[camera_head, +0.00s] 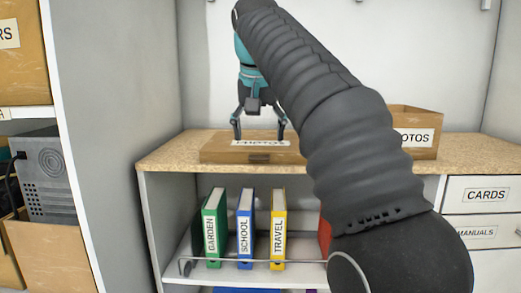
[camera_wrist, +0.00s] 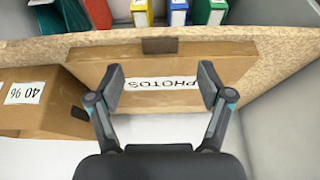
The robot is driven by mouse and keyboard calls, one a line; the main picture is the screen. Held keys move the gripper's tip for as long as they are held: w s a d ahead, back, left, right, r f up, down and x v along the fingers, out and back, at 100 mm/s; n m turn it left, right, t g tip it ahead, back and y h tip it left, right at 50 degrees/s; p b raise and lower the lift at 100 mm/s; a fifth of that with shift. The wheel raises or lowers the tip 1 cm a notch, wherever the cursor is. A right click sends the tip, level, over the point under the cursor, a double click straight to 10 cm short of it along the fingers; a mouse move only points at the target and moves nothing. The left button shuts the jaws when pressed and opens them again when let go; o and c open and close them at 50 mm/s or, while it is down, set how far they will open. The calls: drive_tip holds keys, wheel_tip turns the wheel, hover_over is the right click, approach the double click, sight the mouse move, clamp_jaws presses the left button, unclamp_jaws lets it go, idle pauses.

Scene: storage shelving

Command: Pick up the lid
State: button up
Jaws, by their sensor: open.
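A flat brown lid (camera_head: 215,152) with a white PHOTOS label lies on the speckled countertop, near its front edge. My gripper (camera_head: 260,137) is open and points down over the lid, with a fingertip to each side of the label. In the wrist view the lid (camera_wrist: 170,67) lies beneath the two spread fingers of my gripper (camera_wrist: 162,88). Nothing is between the fingers. I cannot tell whether the fingertips touch the lid. A dark tab (camera_wrist: 160,45) shows at the lid's front edge.
A brown PHOTOS box (camera_head: 425,150) stands on the countertop (camera_head: 170,158) to the right, partly behind my arm. Green, blue and yellow binders (camera_head: 246,228) stand on the shelf below. A grey wall panel (camera_head: 105,130) rises at the left, and drawers (camera_head: 485,194) are at the right.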

sight(259, 157)
drive_tip(key=shift+s+b+x, duration=0.15)
drive_tip(key=shift+b+x, duration=0.55)
drive_tip(key=shift+x, duration=0.85)
drive_tip(key=shift+s+b+x, duration=0.15)
drive_tip(key=shift+b+x, duration=0.5)
drive_tip(key=shift+x, duration=0.85)
drive_tip(key=shift+f, duration=0.1)
drive_tip(key=c, duration=1.3)
